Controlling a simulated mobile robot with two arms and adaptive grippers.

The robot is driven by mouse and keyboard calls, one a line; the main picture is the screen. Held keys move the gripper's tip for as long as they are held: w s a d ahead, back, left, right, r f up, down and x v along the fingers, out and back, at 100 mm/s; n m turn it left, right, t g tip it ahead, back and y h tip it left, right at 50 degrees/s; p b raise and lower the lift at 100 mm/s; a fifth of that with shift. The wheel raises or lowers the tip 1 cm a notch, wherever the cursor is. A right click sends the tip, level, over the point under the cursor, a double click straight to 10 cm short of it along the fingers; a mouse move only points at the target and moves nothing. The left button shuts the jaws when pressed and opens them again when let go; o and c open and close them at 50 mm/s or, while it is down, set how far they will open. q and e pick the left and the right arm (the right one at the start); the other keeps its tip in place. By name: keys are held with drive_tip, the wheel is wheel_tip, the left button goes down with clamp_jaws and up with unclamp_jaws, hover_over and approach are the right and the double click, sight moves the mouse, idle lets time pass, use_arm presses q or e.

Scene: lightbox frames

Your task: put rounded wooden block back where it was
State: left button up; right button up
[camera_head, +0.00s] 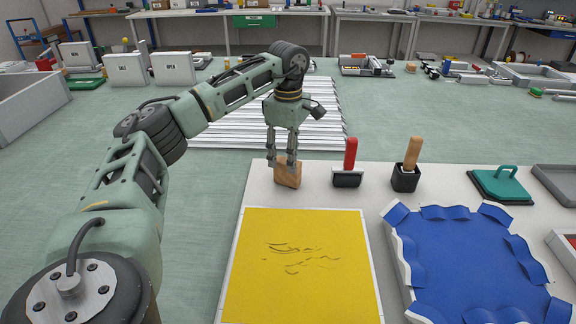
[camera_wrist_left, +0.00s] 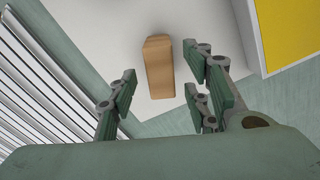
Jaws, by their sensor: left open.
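The rounded wooden block (camera_head: 287,176) stands on the white table near its far left corner, beyond the yellow board. My left gripper (camera_head: 282,160) reaches down from above at the block, its fingers overlapping the block's upper part in the head view. In the left wrist view, the block (camera_wrist_left: 159,67) shows between and beyond the two open fingers (camera_wrist_left: 165,85), with a gap on each side. The left gripper is open and holds nothing. My right gripper is not in either view.
The yellow board (camera_head: 298,270) with dark marks lies in front of the block. A red-handled tool (camera_head: 349,165) and a wooden-handled tool (camera_head: 408,168) stand to its right. A blue mat with a wavy rim (camera_head: 470,262) and a green-handled pad (camera_head: 503,186) lie farther right.

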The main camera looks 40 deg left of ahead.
use_arm(q)
wheel_tip(320, 180, up, 7)
drive_tip(key=shift+f, duration=0.1)
drive_tip(key=shift+r, duration=0.6)
idle(0.9)
